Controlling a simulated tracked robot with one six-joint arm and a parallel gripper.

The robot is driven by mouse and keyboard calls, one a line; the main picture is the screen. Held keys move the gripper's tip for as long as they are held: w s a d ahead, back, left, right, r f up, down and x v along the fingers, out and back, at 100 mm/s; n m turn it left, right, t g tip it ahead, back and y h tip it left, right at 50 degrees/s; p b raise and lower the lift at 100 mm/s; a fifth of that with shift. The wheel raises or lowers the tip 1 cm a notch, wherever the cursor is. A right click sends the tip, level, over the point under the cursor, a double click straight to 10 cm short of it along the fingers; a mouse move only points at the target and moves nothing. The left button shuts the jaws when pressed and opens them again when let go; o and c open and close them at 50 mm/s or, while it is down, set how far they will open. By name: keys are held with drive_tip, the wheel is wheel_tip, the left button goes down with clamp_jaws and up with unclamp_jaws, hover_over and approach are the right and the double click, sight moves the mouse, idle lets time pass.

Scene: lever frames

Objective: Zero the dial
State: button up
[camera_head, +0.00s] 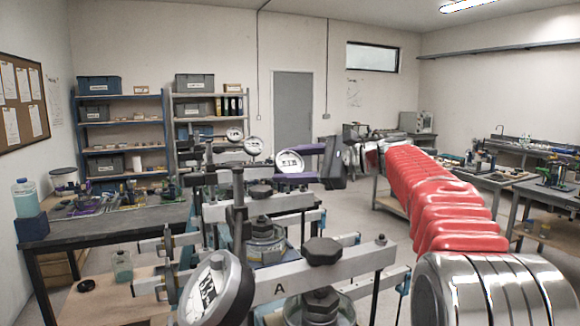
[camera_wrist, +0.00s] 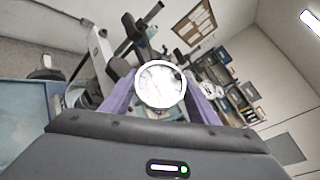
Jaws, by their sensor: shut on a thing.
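A round dial (camera_head: 289,162) with a white face and bright rim sits on the third lever frame back in the head view. The same dial (camera_wrist: 160,87) faces the wrist camera in the middle of the wrist view. My gripper (camera_wrist: 160,98) has its purple fingers on either side of the dial's rim and is shut on it. In the head view my gripper (camera_head: 296,164) reaches in from the right. The dial's needle and marks are too small and washed out to read. Another dial (camera_head: 205,290), larger in view, is on the nearest frame, marked A (camera_head: 279,289).
More dials stand behind, one on a further frame (camera_head: 253,146) and one at the back (camera_head: 235,134). Several lever frames with black knobs (camera_head: 322,251) stand in a row. A workbench (camera_head: 110,208) is at left, shelves (camera_head: 122,130) behind. Open floor shows right of the frames.

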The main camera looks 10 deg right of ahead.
drive_tip(key=shift+a, duration=0.1)
drive_tip(key=o, duration=1)
drive_tip(key=shift+o, duration=0.2)
drive_tip(key=v, duration=1.3)
drive_tip(key=shift+d+r, duration=0.2)
drive_tip(key=shift+d, duration=0.15)
drive_tip(key=shift+s, duration=0.15)
